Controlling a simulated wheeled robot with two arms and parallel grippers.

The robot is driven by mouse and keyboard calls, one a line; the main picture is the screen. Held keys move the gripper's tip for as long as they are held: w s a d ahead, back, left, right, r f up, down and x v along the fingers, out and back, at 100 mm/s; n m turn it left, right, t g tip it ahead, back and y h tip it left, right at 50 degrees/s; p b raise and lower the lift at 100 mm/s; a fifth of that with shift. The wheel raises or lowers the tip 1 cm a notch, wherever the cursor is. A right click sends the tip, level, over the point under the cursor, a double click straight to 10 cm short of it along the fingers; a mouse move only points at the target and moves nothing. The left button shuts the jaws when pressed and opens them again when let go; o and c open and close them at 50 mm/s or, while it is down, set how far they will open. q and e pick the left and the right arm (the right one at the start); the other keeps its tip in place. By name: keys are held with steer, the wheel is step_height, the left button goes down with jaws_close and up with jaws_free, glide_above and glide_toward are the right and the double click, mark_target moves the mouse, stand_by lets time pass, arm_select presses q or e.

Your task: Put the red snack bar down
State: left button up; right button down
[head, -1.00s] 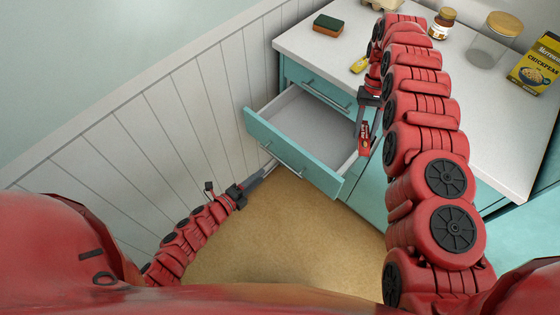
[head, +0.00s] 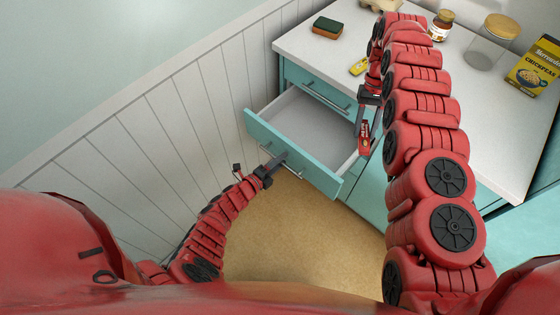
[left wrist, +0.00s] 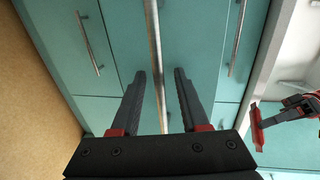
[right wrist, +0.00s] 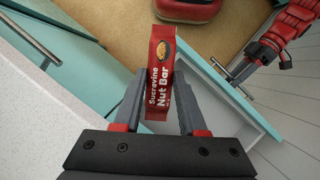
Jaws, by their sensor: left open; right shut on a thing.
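The red snack bar (head: 364,138) is held in my right gripper (head: 366,120), over the right side wall of the open drawer in the head view. My left gripper (head: 279,158) is open at the drawer's front. In the left wrist view, a silver handle bar (left wrist: 155,45) runs between its open fingers (left wrist: 167,75); contact is not clear.
On the white counter (head: 330,58) are a sponge (head: 327,26), a yellow item (head: 358,67), a brown jar (head: 441,24), a glass jar (head: 489,45) and a chickpeas box (head: 536,67). A closed drawer (head: 312,86) sits above the open one. A panelled wall (head: 150,130) stands left.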

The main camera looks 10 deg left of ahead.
arm_select(q)
jaws_close()
stand_by(1.4)
